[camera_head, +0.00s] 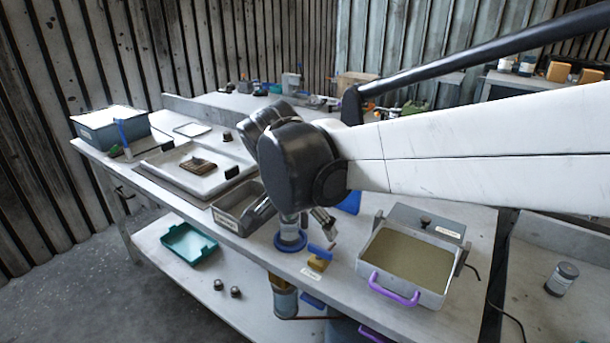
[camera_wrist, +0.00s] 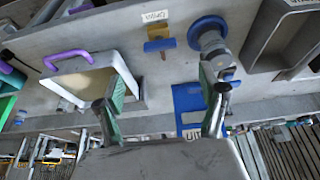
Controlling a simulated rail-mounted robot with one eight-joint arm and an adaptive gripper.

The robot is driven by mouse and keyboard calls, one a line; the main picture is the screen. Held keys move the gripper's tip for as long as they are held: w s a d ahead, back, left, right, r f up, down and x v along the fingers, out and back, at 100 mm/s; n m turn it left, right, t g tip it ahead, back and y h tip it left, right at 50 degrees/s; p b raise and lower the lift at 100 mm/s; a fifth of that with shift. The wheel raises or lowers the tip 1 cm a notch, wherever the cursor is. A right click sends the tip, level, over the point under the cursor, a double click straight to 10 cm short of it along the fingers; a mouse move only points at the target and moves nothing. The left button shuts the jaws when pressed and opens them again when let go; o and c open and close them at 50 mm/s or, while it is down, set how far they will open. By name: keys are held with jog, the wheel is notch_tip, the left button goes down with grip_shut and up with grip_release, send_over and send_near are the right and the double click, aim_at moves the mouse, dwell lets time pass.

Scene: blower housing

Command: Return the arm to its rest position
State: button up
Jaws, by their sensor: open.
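My arm reaches in from the right of the head view, and its dark wrist hangs over the workbench (camera_head: 345,262). My gripper (camera_wrist: 163,72) is open, with its two fingers well apart and nothing held between them. In the head view the wrist hides much of it, above the front part of the bench. In the wrist view a blue flat part (camera_wrist: 187,103) lies on the bench beyond the gap between the fingers. A round blue-based stand (camera_wrist: 208,32) is near the right finger.
A box with a purple handle (camera_head: 395,288) stands right of the wrist. A grey open bin (camera_head: 228,222) stands left. A small yellow block with a blue top (camera_head: 318,263) sits at the front edge. A teal tray (camera_head: 190,244) lies on the lower shelf.

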jog(key=s+d+f+n+t+y, duration=0.2)
jog(key=s+d+n, duration=0.5)
jog(key=s+d, duration=0.7)
jog(key=d+t, duration=0.1)
jog(key=d, duration=0.3)
jog(key=shift+s+d+t+y, duration=0.3)
jog(key=shift+s, duration=0.05)
